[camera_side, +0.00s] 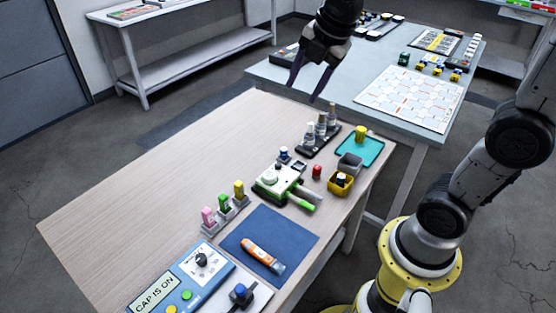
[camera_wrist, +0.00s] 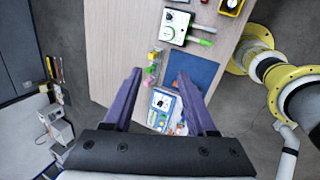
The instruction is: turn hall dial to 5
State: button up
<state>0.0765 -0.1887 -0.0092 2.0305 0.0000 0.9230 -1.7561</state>
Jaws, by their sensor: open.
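A black dial knob (camera_side: 201,259) sits on a white scale on the blue panel (camera_side: 222,273), which carries a "CAP IS ON" label and coloured buttons. The scale's numbers and the knob's setting are too small to read. In the wrist view the blue panel (camera_wrist: 153,118) lies partly between my fingers, far below. A white-and-green device (camera_side: 272,184) with a round pale green face stands near the table's middle; no label shows which one is the hall dial. My gripper (camera_side: 302,93) is open and empty, high above the table's far edge, apart from everything.
A blue mat (camera_side: 295,228) with an orange-and-white tool (camera_side: 262,256) lies beside the panel. Pink, green and yellow pieces stand in a grey holder (camera_side: 226,217). Small bottles (camera_side: 320,126), a yellow bin (camera_side: 339,186) and a teal tray (camera_side: 372,153) stand farther back. The table's left side is bare.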

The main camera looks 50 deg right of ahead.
jog(key=w+d+f+n+g, duration=0.1)
jog(key=w+d+f+n, duration=0.1)
jog(key=w+f+n, duration=0.3)
jog(key=m+g, duration=0.1)
jog(key=g, duration=0.2)
send_over(278, 164)
notch_tip(278, 164, down, 13)
notch_tip(278, 164, down, 14)
jog(key=shift+r, duration=0.15)
grip_shut()
